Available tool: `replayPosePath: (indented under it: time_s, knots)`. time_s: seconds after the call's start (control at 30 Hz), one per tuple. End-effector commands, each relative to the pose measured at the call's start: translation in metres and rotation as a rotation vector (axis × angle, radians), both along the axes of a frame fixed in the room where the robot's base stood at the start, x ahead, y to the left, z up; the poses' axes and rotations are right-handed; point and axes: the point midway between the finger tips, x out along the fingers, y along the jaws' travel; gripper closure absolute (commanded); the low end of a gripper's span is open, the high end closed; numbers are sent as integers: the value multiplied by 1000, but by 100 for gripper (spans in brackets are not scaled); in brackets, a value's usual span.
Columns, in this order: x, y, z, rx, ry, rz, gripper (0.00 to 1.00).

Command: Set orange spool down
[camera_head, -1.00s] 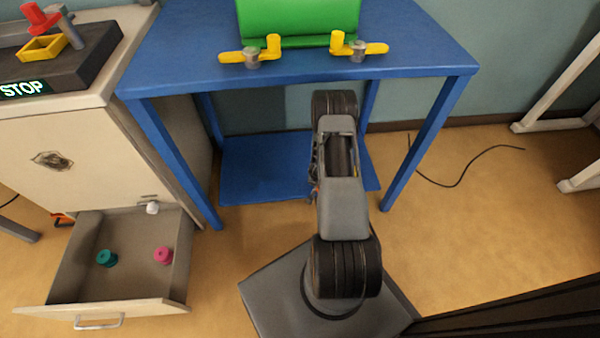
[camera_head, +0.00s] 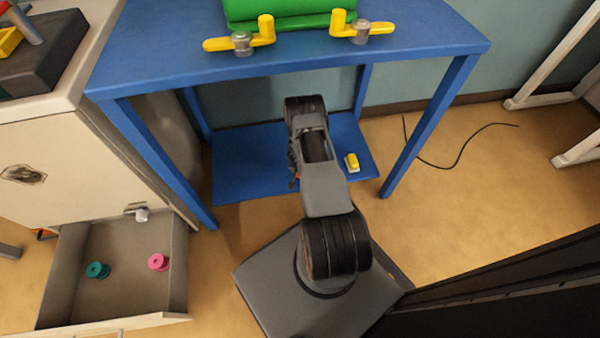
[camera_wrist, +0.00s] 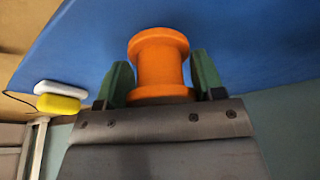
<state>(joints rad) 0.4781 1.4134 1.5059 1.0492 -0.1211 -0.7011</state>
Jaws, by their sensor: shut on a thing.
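The orange spool (camera_wrist: 158,62) shows in the wrist view, held between the two green fingers of my gripper (camera_wrist: 162,78). The fingers are shut on it, one on each side. The blue lower shelf (camera_wrist: 255,45) of the table fills much of the picture behind the spool; I cannot tell whether the spool touches it. In the head view, my arm reaches under the blue tabletop over this shelf (camera_head: 240,175).
A yellow and white block (camera_head: 351,162) lies on the shelf right of my arm. The tabletop (camera_head: 160,55) and its legs frame the space. At left, an open drawer (camera_head: 65,270) holds a teal spool (camera_head: 97,270) and a pink spool (camera_head: 158,262). A black cable (camera_head: 455,160) lies on the floor.

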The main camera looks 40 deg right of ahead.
Motion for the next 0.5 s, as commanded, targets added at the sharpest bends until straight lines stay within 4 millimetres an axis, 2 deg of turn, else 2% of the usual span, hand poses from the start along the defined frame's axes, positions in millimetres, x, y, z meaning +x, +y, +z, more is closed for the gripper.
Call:
replayPosePath:
  time_s: [0.03, 0.1, 0.5]
  knots:
    - [-1, 0, -15, 1, 2, 0, 68]
    - [-2, -1, -23, 1, 1, -3, 68]
    - [-2, -3, -25, 1, 1, -6, 68]
